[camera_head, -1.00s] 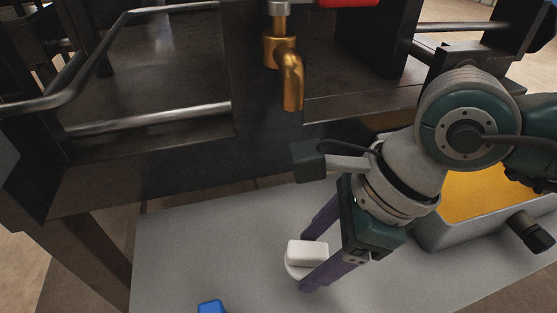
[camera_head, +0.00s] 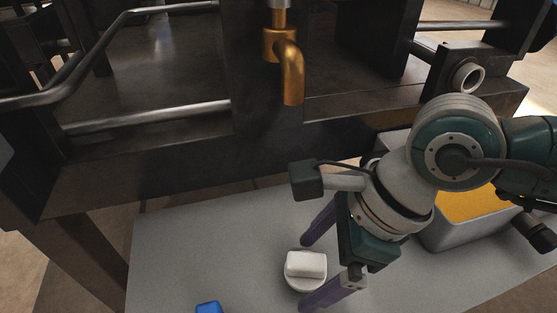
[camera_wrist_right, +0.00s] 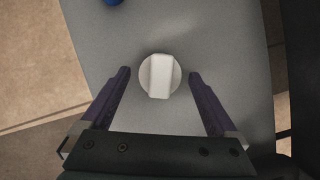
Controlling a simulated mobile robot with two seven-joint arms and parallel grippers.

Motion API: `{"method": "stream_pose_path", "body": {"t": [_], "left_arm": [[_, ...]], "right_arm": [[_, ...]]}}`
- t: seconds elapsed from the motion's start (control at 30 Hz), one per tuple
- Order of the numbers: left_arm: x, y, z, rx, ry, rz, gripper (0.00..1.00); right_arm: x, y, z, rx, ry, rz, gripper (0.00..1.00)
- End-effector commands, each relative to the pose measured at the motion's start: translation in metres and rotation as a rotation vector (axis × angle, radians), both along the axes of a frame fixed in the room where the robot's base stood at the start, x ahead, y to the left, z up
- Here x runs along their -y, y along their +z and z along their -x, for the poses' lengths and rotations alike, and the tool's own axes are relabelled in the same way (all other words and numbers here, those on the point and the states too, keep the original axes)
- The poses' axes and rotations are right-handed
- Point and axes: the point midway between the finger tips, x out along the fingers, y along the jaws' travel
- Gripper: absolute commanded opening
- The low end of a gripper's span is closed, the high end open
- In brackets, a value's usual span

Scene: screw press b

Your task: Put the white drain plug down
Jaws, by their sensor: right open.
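The white drain plug (camera_head: 305,266) is a round disc with a raised block-shaped grip. It rests on the grey table (camera_head: 190,250) near the front. My right gripper (camera_head: 311,272) is open, its purple fingers on either side of the plug with gaps. In the right wrist view the plug (camera_wrist_right: 160,76) sits just ahead of and between the fingertips (camera_wrist_right: 160,72), touching neither. The left gripper does not show.
A blue object (camera_head: 209,307) lies at the front edge of the picture. A grey bin (camera_head: 440,235) with yellow contents stands to the right. A brass spout (camera_head: 291,75) hangs from the dark press behind.

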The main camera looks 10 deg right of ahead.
Motion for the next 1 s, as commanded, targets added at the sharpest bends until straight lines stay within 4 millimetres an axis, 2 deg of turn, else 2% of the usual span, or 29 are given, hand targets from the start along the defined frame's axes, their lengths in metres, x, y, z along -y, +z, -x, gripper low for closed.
{"method": "stream_pose_path", "body": {"t": [0.17, 0.4, 0.6, 0.77, 1.0], "left_arm": [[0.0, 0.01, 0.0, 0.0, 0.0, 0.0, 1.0], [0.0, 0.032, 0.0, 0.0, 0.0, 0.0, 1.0], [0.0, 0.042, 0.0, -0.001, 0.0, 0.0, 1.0], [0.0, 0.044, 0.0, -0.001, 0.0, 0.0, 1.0], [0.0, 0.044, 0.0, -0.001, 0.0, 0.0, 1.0]], "right_arm": [[0.005, 0.017, 0.001, 0.001, 0.001, 0.001, 0.94], [0.025, 0.067, 0.008, 0.003, 0.001, 0.002, 0.94], [0.038, 0.099, 0.013, 0.002, -0.001, 0.001, 0.94], [0.043, 0.111, 0.015, 0.0, 0.0, 0.001, 0.94], [0.044, 0.112, 0.015, 0.0, 0.0, 0.0, 0.94]]}}
